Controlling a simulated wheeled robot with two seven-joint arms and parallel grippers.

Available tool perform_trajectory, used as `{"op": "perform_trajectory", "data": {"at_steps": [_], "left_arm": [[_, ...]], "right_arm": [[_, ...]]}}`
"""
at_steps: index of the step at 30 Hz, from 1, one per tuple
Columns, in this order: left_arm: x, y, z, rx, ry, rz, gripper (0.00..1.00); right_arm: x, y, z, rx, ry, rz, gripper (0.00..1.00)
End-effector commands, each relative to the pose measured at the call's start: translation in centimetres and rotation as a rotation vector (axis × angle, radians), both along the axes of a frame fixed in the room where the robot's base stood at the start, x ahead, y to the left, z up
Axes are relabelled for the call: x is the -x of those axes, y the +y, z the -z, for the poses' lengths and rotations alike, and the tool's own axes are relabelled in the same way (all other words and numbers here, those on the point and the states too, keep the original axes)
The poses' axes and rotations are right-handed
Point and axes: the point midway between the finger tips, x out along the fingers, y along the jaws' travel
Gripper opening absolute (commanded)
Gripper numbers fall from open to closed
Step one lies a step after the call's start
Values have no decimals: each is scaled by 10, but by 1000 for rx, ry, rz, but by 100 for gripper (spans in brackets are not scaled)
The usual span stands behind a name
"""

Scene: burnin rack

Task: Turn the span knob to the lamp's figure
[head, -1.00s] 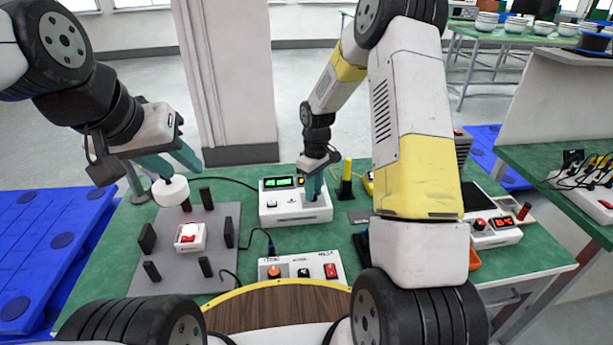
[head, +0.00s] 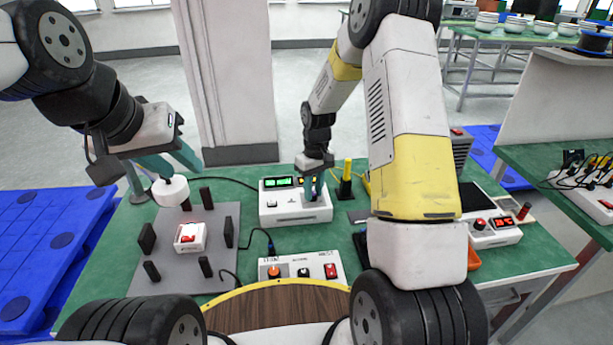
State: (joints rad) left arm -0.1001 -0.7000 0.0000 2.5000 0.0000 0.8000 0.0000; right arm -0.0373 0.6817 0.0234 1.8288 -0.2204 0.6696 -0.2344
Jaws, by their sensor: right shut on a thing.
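The white instrument (head: 280,215) with lit green displays (head: 278,182) stands at the middle back of the green bench. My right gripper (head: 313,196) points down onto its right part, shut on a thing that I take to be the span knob. The fingers hide the knob, so its setting cannot be read. A small white unit with a red face (head: 188,238) sits on the grey plate at left; its marking is too small to read. My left gripper (head: 172,165) is open and empty, above and close to a white round head (head: 170,191).
Black posts (head: 147,238) stand around the grey plate (head: 170,276). A white control box (head: 300,270) with an orange knob and a red switch is at front centre. A yellow upright piece (head: 346,175) stands close to my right gripper.

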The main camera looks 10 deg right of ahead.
Motion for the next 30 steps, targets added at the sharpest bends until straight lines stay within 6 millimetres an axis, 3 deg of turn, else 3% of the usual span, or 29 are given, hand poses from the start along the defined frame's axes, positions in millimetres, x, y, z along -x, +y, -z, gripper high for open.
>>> {"op": "perform_trajectory", "data": {"at_steps": [1, 2, 5, 17, 30], "left_arm": [[0, 0, 0, 0, 0, 0, 36], [0, 0, 0, 0, 0, 0, 36], [0, 0, 0, 0, 0, 0, 36], [0, 0, 0, 0, 0, 0, 36], [0, 0, 0, 0, 0, 0, 36]], "right_arm": [[-1, 0, -1, -1, -4, 0, 0], [-1, 0, -1, -1, -4, 0, 26], [-1, 0, -1, 0, -3, 0, 46], [-1, 0, -7, -1, -4, 0, 46], [-3, -3, -72, -1, -4, -1, 46]]}}
